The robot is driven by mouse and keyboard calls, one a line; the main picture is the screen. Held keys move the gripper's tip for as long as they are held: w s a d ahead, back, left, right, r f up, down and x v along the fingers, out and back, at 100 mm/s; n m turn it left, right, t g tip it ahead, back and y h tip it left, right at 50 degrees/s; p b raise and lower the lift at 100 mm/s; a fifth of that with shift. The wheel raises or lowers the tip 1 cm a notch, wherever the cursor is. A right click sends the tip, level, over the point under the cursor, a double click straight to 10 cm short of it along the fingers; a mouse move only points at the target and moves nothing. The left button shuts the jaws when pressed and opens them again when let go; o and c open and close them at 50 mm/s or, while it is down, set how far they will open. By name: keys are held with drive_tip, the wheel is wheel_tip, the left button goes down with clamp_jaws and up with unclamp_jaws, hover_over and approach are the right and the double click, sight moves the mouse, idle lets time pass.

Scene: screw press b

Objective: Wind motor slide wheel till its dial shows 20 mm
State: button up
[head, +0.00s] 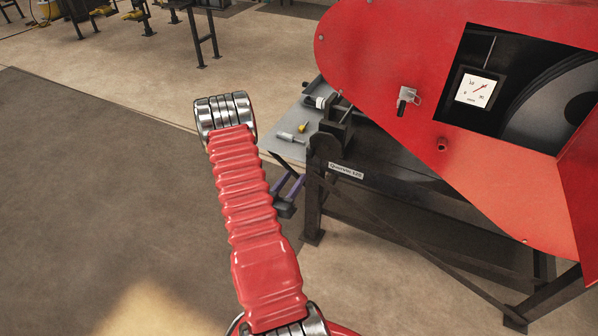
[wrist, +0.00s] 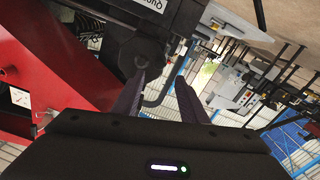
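A white square dial (head: 479,90) with a red needle pointing up and right sits in the window of the red guard; its figures are too small to read surely. It also shows, turned, at the left of the wrist view (wrist: 20,97). In the wrist view my gripper (wrist: 168,78) has its two dark purple fingers spread, with clear space between them. A dark round part (wrist: 141,55) of the press lies beyond the left fingertip; I cannot tell if it is the wheel or if they touch. The head view seems to show my gripper's purple fingers (head: 290,187) beside the press frame.
The red guard (head: 370,60) fills the upper right, above a dark frame with a nameplate (head: 345,171). A grey bench top (head: 288,120) with small tools adjoins the frame. Open floor (head: 90,200) lies to the left. Black benches stand far back.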

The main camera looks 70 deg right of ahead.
drive_tip(key=shift+w+a, duration=0.1)
drive_tip(key=shift+a, duration=1)
drive_tip(key=shift+f, duration=0.1)
